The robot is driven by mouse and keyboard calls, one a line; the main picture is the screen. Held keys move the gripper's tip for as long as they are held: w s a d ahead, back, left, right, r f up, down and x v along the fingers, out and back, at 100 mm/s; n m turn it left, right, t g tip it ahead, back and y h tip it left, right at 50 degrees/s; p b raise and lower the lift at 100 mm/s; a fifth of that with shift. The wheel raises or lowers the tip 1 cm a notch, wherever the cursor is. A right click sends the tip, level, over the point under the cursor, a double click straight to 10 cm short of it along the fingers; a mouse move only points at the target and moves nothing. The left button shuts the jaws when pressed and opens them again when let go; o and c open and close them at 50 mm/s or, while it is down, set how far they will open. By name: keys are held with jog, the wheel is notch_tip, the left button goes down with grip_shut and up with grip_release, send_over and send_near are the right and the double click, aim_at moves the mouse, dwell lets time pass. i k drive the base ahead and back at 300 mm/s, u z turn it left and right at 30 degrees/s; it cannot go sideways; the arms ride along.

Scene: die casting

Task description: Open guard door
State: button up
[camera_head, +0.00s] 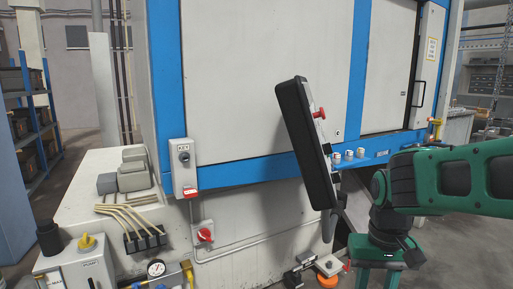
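The guard door looks to be the pale grey panel (388,65) at the upper right of the blue-framed machine. A black vertical bar handle (421,95) is near its right edge. The door covers most of its opening, with a narrow dark gap along the right edge. My green and black arm comes in from the right, and its end points down. My gripper (383,258) is at the bottom edge, below and left of the handle and well apart from it. Its fingertips are cut off or hidden, so I cannot see whether it is open.
A black control pendant (306,140) with a red button stands tilted before the machine, left of my arm. A key switch box (184,168) and red rotary switch (205,234) are on the left. Shelves stand at both sides. Small parts lie low in front.

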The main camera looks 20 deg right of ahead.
aim_at(394, 27)
jog(key=z, duration=1.8)
jog(key=i, duration=0.85)
jog(key=z, duration=0.85)
jog(key=i, duration=2.35)
jog(key=u, duration=0.6)
jog(key=i, duration=1.1)
jog(key=u, duration=0.85)
jog(key=i, duration=0.35)
jog(key=u, duration=0.2)
